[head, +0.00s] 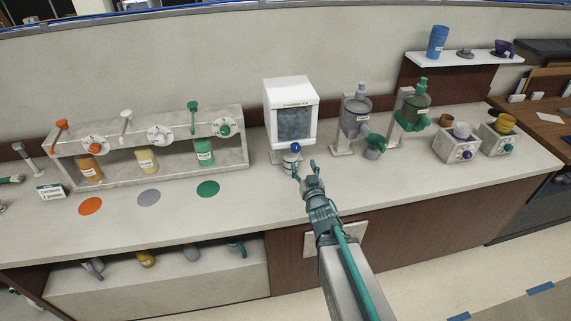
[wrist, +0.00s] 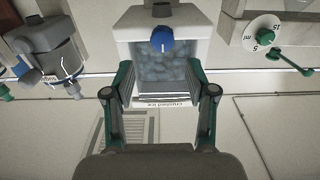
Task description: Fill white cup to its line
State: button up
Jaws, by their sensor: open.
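My gripper (head: 304,168) is open, with its fingers just in front of the crushed ice dispenser (head: 290,90). In the wrist view my gripper (wrist: 160,85) has nothing visible between its fingers except the dispenser's ice window behind. The dispenser's blue knob (head: 295,147) is just beyond my fingertips; it also shows in the wrist view (wrist: 162,42). A small pale piece (head: 291,161) is below the knob; I cannot tell whether it is a cup. A small whitish cup (head: 462,130) sits on a box with a purple knob at the right. No fill line is readable.
A rack with orange, cream (head: 147,160) and green labelled containers stands at the left, above coloured discs (head: 149,197) on the counter. Grey (head: 355,117) and green (head: 411,112) dispensers stand right of the ice. The front counter strip is mostly clear.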

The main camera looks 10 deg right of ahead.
aim_at(296, 150)
jog(key=w+b, duration=0.2)
jog(key=w, duration=0.1)
jog(key=w+b, duration=0.3)
jog(key=w+a+b, duration=0.1)
jog(key=w+b, duration=0.1)
jog(key=w, duration=0.1)
jog(key=shift+d, duration=0.1)
jog(key=c, duration=0.6)
